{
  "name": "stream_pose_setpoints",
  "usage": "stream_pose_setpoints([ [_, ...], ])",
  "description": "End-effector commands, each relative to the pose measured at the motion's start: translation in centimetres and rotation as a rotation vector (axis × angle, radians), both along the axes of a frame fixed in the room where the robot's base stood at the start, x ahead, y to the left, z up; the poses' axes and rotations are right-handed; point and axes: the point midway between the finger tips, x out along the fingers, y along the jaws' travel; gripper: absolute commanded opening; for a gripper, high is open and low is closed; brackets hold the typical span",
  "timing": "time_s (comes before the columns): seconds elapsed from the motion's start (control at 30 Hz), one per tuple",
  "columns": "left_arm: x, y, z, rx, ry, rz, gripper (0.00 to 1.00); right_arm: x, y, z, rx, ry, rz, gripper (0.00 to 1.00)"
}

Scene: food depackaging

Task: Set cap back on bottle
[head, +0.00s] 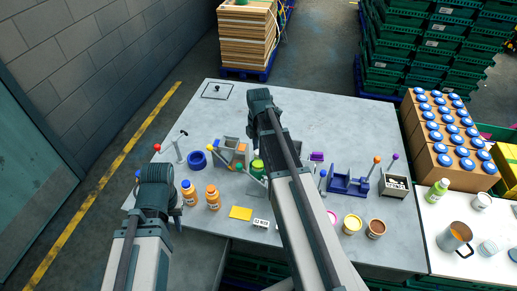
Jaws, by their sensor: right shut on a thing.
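Two orange bottles stand at the left front of the grey table: one with a blue cap (187,186) and one with an orange top (212,197). A green bottle-like thing (257,166) stands near the table's middle, partly covered by my right arm. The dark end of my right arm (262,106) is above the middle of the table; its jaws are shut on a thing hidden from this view. The dark end of my left arm (156,182) is at the table's left edge, left of the orange bottles. Its fingers are hidden. I cannot make out a loose cap.
A blue ring (197,159) and a grey fixture (232,151) stand behind the bottles. A blue fixture (347,184) and small tubs (352,223) are on the right. A yellow block (240,213) lies in front. The table's back right (350,115) is clear.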

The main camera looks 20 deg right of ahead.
Motion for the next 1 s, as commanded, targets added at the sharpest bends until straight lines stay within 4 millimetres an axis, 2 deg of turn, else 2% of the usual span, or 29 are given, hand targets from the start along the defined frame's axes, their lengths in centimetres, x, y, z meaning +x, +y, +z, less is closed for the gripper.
stream_pose_setpoints([
  [0.47,0.00,0.00,-0.20,0.000,0.000,0.000,0.26,0.00,0.00,-0.20,0.000,0.000,0.000,0.00],
  [0.5,0.00,0.00,-0.20,0.000,0.000,0.000,0.26,0.00,0.00,-0.20,0.000,0.000,0.000,0.39],
  [0.6,0.00,0.00,-0.20,0.000,0.000,0.000,0.26,0.00,0.00,-0.20,0.000,0.000,0.000,0.57],
  [0.7,0.00,0.00,-0.20,0.000,0.000,0.000,0.26,0.00,0.00,-0.20,0.000,0.000,0.000,0.72],
  [0.9,0.00,0.00,-0.20,0.000,0.000,0.000,0.26,0.00,0.00,-0.20,0.000,0.000,0.000,0.72],
  [1.0,0.00,0.00,-0.20,0.000,0.000,0.000,0.26,0.00,0.00,-0.20,0.000,0.000,0.000,0.90],
])
